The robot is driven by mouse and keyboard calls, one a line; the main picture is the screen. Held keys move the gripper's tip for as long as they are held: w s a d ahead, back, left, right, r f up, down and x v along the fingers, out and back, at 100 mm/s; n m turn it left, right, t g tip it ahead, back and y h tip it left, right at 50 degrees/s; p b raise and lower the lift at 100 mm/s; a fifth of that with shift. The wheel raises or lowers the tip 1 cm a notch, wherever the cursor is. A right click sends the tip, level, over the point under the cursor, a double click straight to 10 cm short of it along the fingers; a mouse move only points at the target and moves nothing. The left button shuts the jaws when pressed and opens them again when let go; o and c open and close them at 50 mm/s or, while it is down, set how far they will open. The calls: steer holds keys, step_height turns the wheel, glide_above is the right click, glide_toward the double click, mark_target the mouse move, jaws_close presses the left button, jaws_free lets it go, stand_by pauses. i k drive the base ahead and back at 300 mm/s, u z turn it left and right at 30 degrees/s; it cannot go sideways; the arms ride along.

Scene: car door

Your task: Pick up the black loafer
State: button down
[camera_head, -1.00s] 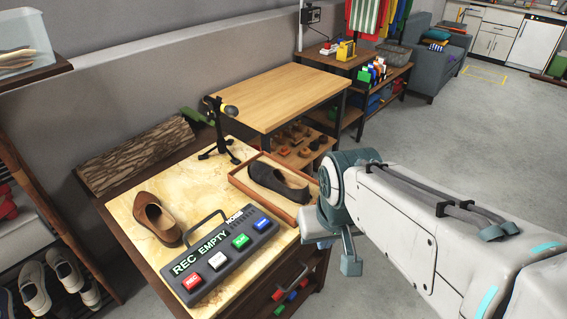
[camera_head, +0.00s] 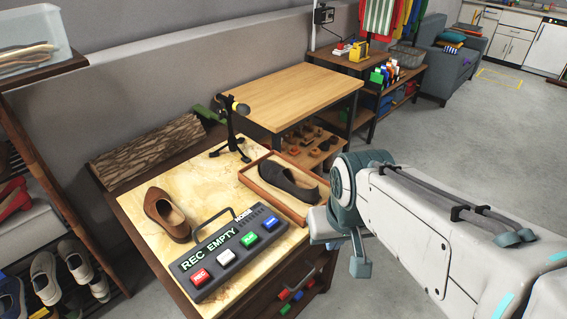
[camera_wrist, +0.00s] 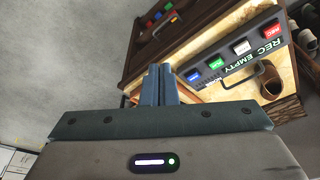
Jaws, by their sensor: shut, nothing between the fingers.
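The black loafer (camera_head: 291,181) lies in a shallow brown wooden tray (camera_head: 250,188) on the right part of the marble-topped cabinet in the head view. My gripper (camera_wrist: 159,86) is shut and empty in the wrist view, with its fingertips towards the cabinet's drawer front. In the head view, the end of my arm is low at the cabinet's right side, to the right of the tray and apart from the loafer. The arm hides much of the gripper there. I cannot make out the black loafer in the wrist view.
A brown loafer (camera_head: 168,214) and a button recorder (camera_head: 229,252) share the marble top (camera_head: 207,172). A microphone on a stand (camera_head: 232,128) is behind the tray. A wooden table (camera_head: 290,88) stands beyond. The floor to the right is clear.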

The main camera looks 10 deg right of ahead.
mark_target(289, 182)
steer(key=z, duration=1.75)
steer(key=i, duration=2.3)
steer(key=u, duration=3.8)
steer(key=i, duration=0.5)
steer(key=z, duration=0.05)
